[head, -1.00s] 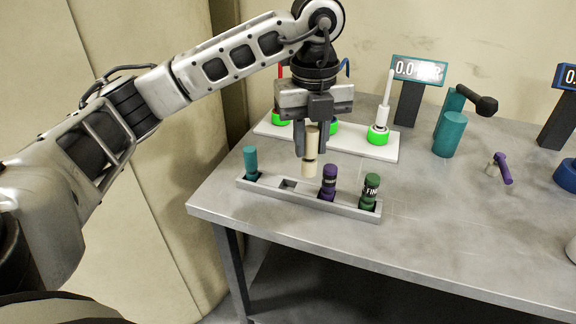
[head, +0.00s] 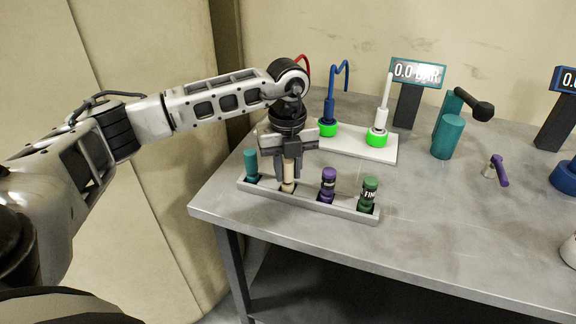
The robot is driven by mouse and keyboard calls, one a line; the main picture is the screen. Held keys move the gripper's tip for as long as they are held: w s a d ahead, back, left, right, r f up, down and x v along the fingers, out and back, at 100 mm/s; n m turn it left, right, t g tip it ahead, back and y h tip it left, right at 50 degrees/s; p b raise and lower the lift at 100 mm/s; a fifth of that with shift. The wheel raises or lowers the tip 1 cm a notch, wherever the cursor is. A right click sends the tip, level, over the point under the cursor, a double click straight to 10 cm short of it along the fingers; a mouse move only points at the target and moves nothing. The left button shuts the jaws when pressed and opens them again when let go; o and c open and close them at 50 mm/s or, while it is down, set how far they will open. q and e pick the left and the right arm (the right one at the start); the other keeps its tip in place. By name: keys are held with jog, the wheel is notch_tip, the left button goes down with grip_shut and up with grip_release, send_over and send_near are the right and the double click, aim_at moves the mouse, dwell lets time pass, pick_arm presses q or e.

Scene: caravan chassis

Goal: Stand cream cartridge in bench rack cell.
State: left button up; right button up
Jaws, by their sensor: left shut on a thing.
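The cream cartridge (head: 289,178) stands upright with its lower end in the second cell from the left of the grey bench rack (head: 311,202). My left gripper (head: 287,172) points down and is shut on the upper part of the cartridge. The gripper hides the cartridge's top, and the rack wall hides its base. A teal cartridge (head: 251,164) stands in the cell to the left. A purple cartridge (head: 328,184) and a dark green cartridge (head: 368,193) stand in the cells to the right. My right gripper is not in view.
Behind the rack, a white board (head: 358,148) holds green-ringed fittings with a blue hooked tube (head: 334,95) and a white rod (head: 385,105). A gauge display (head: 417,73) and a teal pump (head: 449,136) stand right of it. A purple-handled valve (head: 499,170) sits farther right. The bench front is clear.

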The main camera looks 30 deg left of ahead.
pick_arm(q)
jog(key=shift+f, duration=0.2)
jog(key=o, duration=1)
jog(key=shift+r, duration=0.2)
notch_tip(320, 180, up, 12)
jog(key=b, duration=0.1)
